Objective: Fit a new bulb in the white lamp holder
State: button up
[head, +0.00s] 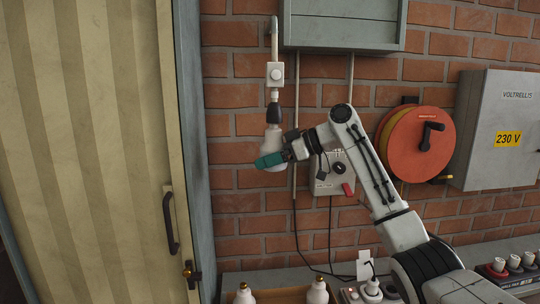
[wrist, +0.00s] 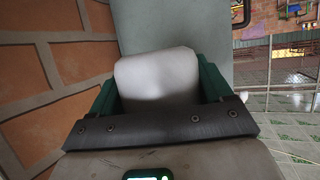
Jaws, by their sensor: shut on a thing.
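The white lamp holder (head: 275,74) hangs from a pipe against the brick wall, with a dark socket (head: 273,112) at its lower end. A white bulb (head: 273,140) is upright directly under the socket, and its top meets it; I cannot tell whether it is screwed in. My gripper (head: 270,160), with green fingers, is shut on the lower part of this bulb. In the wrist view the bulb (wrist: 158,75) fills the space between the fingers. Two more white bulbs (head: 244,293) (head: 318,291) with brass tips stand at the bottom edge.
A grey box (head: 345,22) hangs above right of the holder. An orange cable reel (head: 402,145) and a grey 230 V cabinet (head: 505,130) are at right. A striped door (head: 95,150) is at left.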

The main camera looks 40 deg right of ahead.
dwell(0.3)
jog(key=o, duration=1)
jog(key=shift+s+d, duration=0.1)
jog(key=b+v, duration=0.2)
jog(key=v, duration=0.8)
jog(key=shift+s+d, duration=0.2)
